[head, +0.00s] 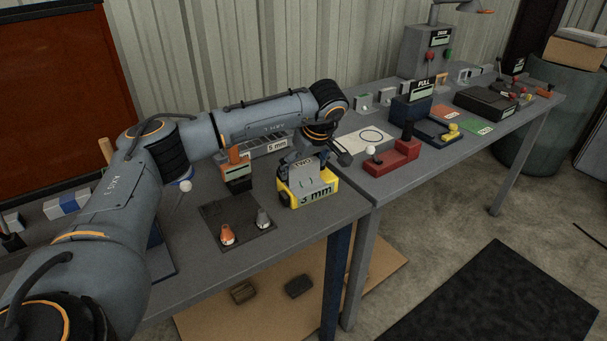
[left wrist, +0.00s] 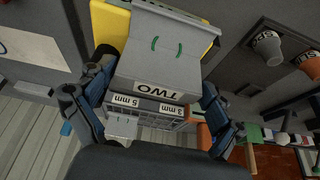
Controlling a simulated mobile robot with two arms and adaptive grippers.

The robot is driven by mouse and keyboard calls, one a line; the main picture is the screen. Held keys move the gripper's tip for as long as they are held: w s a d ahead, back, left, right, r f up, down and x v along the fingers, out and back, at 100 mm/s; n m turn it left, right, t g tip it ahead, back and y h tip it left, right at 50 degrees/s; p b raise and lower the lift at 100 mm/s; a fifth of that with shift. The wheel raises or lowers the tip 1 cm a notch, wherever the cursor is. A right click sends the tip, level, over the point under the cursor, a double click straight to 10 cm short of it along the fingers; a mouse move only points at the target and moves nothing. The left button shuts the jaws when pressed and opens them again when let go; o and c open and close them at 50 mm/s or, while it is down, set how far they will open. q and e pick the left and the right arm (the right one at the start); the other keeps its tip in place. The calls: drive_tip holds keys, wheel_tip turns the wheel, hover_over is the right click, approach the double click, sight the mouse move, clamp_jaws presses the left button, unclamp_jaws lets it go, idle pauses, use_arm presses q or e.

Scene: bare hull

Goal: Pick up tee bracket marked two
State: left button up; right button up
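The grey tee bracket marked TWO (head: 312,178) sits at the yellow 3 mm bin (head: 318,196) near the table's front edge. In the left wrist view the bracket (left wrist: 165,66) shows its TWO label and two green curved marks, with yellow behind it. My left gripper (head: 304,157) is right above the bracket, pointing down. In the left wrist view its fingers (left wrist: 155,85) are spread, one on each side of the bracket. Contact of the finger pads is hard to make out. The bracket's lower part is hidden. My right gripper is not in view.
A dark mat (head: 238,221) with an orange and a grey cone-like part lies left of the bin. A grey 5 mm rack (head: 262,147) stands behind. A red fixture (head: 393,159) and a blue PULL station (head: 411,109) stand to the right.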

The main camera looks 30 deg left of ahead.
use_arm(q)
drive_tip(key=c, duration=0.7)
drive_tip(key=shift+c, duration=0.2)
drive_tip(key=shift+r, duration=0.1)
